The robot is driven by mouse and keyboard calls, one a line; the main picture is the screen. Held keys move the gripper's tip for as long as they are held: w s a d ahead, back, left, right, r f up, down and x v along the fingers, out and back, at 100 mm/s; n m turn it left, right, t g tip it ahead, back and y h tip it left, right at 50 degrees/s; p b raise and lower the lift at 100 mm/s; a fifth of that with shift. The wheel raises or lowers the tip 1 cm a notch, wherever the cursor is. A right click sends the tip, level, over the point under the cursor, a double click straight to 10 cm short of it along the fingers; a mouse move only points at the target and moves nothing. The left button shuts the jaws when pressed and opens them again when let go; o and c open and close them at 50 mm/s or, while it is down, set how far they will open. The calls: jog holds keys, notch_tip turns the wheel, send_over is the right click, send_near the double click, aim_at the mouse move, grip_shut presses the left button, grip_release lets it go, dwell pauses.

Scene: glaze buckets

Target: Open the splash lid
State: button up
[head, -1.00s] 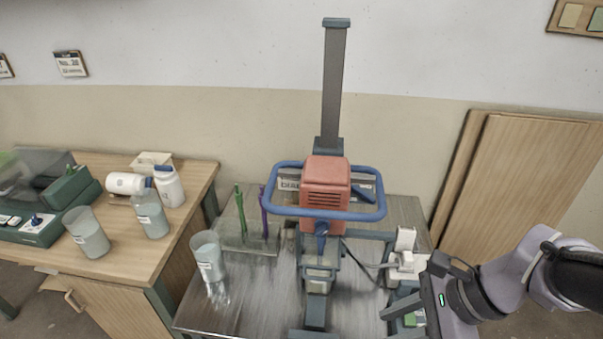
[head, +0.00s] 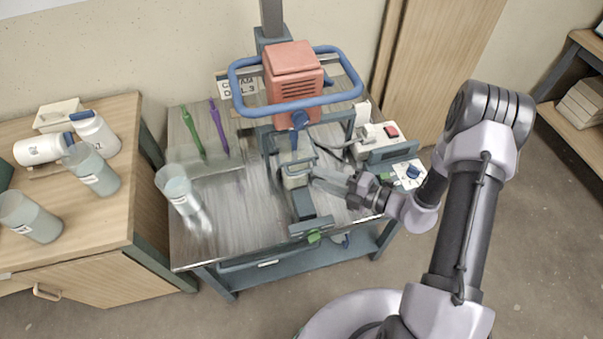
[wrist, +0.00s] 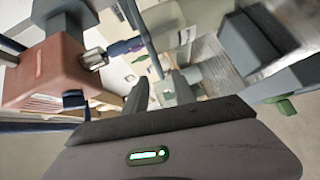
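The orange-red mixer head (head: 292,72) with a blue loop handle (head: 340,98) stands on the metal-topped cart. A small grey, handled container (head: 297,172) sits under its blue shaft. I cannot make out a separate splash lid on it. My gripper (head: 322,180) is just right of this container, blurred and pale; I cannot tell whether it touches it. In the wrist view the mixer head (wrist: 50,72) is at the left, and a dark finger (wrist: 135,105) shows near the middle. The finger gap is unclear.
A clear cup (head: 177,190) stands near the cart's left edge. A white box with a red switch (head: 390,131) is behind my gripper.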

aim_at(302, 171)
jog(key=b+x, duration=0.1)
jog(key=x, duration=0.5)
jog(key=shift+a, duration=0.2)
grip_shut()
